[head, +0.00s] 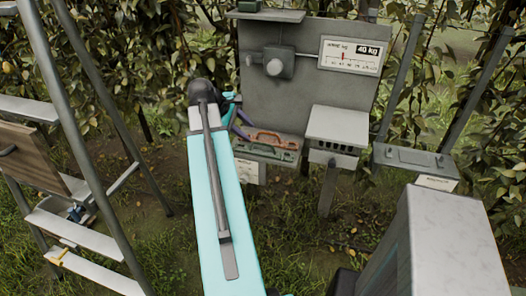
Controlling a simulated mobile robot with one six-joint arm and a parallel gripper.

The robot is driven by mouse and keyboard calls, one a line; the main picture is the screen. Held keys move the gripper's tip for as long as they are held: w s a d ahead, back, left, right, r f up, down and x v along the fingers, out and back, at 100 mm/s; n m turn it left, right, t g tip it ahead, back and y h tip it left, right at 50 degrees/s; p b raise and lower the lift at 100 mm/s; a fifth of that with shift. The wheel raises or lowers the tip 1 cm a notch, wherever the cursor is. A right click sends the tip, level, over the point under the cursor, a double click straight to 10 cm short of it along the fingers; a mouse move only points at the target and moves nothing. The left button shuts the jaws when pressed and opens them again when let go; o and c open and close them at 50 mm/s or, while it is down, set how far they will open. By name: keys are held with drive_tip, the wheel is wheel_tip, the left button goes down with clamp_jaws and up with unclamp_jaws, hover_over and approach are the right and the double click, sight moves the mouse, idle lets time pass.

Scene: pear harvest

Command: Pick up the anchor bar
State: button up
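No thing in the head view can be told for sure as the anchor bar. A red-brown handle-shaped piece (277,137) and a green handle-shaped piece (263,152) lie on a grey shelf or box with a white label (247,172), below the grey panel. My teal arm reaches up from the bottom toward this spot. My gripper (232,110) is mostly hidden behind the dark end joint; only small teal parts show. A purple piece (240,126) shows just beside it, near the red-brown piece. Whether the gripper touches or holds anything cannot be seen.
A louvred box on a post (337,126) and a labelled grey box (415,160) stand to the right. A ladder (75,115) is at left. Leafy trees stand behind; grass lies below.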

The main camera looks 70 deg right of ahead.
drive_tip(key=p, duration=0.1)
approach(262, 144)
drive_tip(key=shift+s+x, duration=0.25)
drive_tip(key=shift+x, duration=1.45)
drive_tip(key=shift+r, duration=0.1)
drive_tip(key=shift+w+p+x, duration=0.2)
drive_tip(key=shift+p+x, duration=0.75)
drive_tip(key=shift+x, duration=0.4)
drive_tip(key=shift+p+x, duration=0.3)
drive_tip(key=shift+x, duration=1)
drive_tip(key=shift+w, duration=0.1)
clamp_jaws()
